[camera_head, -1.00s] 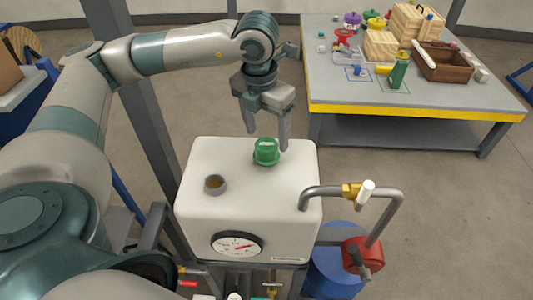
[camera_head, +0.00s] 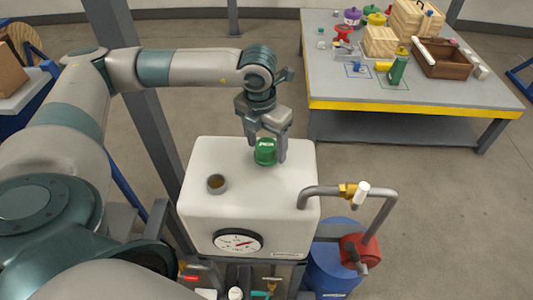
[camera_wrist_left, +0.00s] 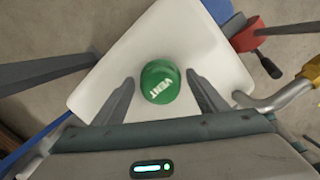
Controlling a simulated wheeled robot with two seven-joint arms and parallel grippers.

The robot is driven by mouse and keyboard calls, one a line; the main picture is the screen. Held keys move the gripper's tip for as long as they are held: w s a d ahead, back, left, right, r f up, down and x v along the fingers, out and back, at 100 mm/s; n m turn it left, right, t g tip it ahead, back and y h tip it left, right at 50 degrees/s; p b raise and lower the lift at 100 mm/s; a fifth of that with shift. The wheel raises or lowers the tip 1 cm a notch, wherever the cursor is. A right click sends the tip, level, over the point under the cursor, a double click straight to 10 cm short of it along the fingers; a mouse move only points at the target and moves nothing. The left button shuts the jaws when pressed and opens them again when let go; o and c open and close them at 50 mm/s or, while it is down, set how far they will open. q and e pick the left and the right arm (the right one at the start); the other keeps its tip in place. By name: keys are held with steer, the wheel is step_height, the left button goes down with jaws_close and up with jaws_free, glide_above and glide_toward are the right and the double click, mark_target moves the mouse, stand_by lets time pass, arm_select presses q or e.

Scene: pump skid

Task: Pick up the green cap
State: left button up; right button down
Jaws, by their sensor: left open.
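The green cap (camera_head: 265,151) sits on top of the white tank (camera_head: 230,219), toward its back right. In the left wrist view the cap (camera_wrist_left: 160,82) shows a white "VENT" marking. My left gripper (camera_head: 266,158) points down at the cap, with its two fingers apart on either side. In the left wrist view the left gripper (camera_wrist_left: 163,92) is open, and gaps show between the cap and both fingers. Nothing is held. My right gripper is not in view.
A bent pipe with a brass fitting and white-handled valve (camera_head: 362,194) is at the right. A gauge (camera_head: 238,241) is on the front. A cluttered workbench (camera_head: 410,103) stands behind.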

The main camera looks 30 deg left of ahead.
mark_target(268, 143)
arm_select(q)
steer(key=c, duration=1.3)
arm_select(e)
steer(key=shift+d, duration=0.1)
arm_select(q)
steer(key=shift+r, duration=0.1)
steer(key=shift+c, duration=0.2)
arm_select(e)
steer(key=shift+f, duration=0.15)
